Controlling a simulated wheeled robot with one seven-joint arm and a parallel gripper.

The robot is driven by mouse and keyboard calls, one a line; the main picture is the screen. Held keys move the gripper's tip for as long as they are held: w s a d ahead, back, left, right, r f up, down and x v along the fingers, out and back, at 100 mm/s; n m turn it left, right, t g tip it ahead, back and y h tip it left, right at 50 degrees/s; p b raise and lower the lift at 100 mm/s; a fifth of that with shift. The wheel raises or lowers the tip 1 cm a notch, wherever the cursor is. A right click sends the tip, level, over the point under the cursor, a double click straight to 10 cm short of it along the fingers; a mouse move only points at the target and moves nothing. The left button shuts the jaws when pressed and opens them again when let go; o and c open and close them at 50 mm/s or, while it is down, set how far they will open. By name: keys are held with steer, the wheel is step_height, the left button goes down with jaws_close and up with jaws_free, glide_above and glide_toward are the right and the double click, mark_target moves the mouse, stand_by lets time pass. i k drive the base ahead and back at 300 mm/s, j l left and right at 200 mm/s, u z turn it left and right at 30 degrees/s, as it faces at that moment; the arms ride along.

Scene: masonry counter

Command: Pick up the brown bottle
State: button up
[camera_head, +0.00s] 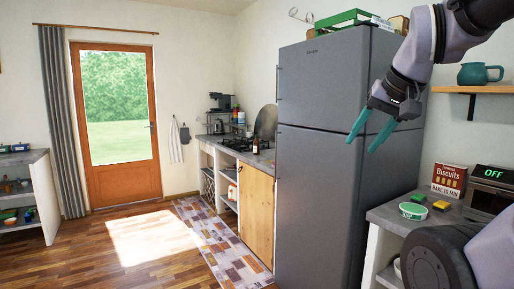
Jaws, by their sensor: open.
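A small brown bottle (256,145) stands upright near the front end of the masonry counter (232,152), left of the fridge. It looks dark with a pale cap and is small in the head view. My gripper (368,139) hangs at the upper right, in front of the fridge, with its two teal fingers apart and nothing between them. It is well to the right of the bottle and much nearer to me, not touching anything.
The tall grey fridge (318,190) stands between my arm and the counter. A stove (236,144) is behind the bottle. A nearer counter at right holds a biscuit box (449,180), a green-white tub (413,211) and a toaster oven (490,191). The wooden floor (130,255) at left is clear.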

mark_target(256, 143)
steer(key=i+j+u, duration=0.35)
steer(key=i, duration=0.65)
steer(key=i+j+u, duration=0.1)
steer(key=i+u, duration=0.3)
steer(key=i, duration=0.6)
steer(key=i+z, duration=0.15)
steer(key=i, duration=0.45)
steer(key=i+j+z, duration=0.15)
steer(key=i, duration=0.5)
steer(key=i+j+z, duration=0.15)
steer(key=i, duration=0.45)
steer(key=i+z, duration=0.3)
steer(key=i, duration=0.25)
steer(key=i+j+z, duration=0.3)
steer(key=i, duration=0.3)
steer(key=l, duration=0.1)
